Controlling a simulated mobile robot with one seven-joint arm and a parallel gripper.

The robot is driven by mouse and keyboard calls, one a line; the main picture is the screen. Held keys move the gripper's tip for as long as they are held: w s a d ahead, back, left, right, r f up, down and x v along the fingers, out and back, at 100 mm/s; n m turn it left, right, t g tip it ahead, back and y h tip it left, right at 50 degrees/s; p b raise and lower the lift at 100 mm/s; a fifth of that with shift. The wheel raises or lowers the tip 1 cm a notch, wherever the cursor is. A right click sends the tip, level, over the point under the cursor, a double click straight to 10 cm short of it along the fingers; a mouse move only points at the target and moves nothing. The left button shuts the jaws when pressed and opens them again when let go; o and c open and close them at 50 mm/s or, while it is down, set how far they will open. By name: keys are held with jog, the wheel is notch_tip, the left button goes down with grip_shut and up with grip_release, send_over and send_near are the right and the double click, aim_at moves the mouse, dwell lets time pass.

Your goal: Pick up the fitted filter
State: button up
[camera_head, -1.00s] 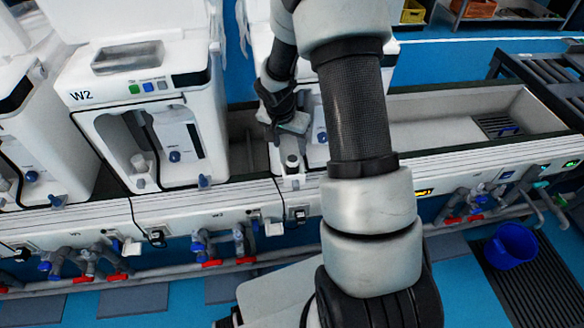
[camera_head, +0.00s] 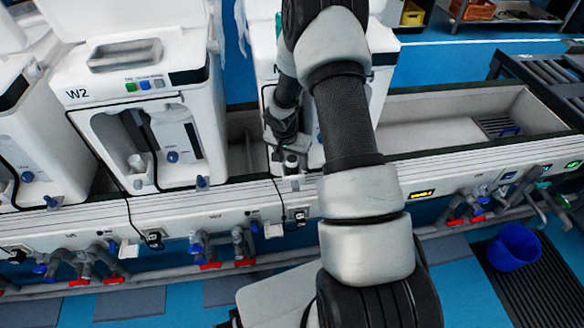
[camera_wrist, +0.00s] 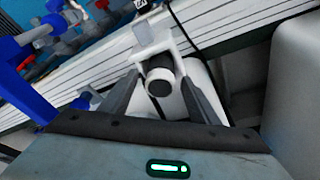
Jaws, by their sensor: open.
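The fitted filter looks to be the white cylinder with a dark round end (camera_wrist: 160,77), seated in a white holder in the wrist view. In the head view it is a small pale cylinder (camera_head: 291,163) at the front of the machine behind my arm. My gripper (camera_wrist: 158,88) is open, with one dark finger on each side of the cylinder. I cannot tell whether the fingers touch it. In the head view my gripper (camera_head: 284,142) points down just above and behind the cylinder, and my arm hides much of that machine.
The white machine W2 (camera_head: 140,100) stands to the left. A rail with pipes and valves (camera_head: 235,245) runs along the front. A blue bucket (camera_head: 513,247) is on the floor at right. Blue parts (camera_wrist: 35,70) show in the wrist view.

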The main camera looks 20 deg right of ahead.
jog(key=shift+r, duration=0.1)
jog(key=c, duration=1.2)
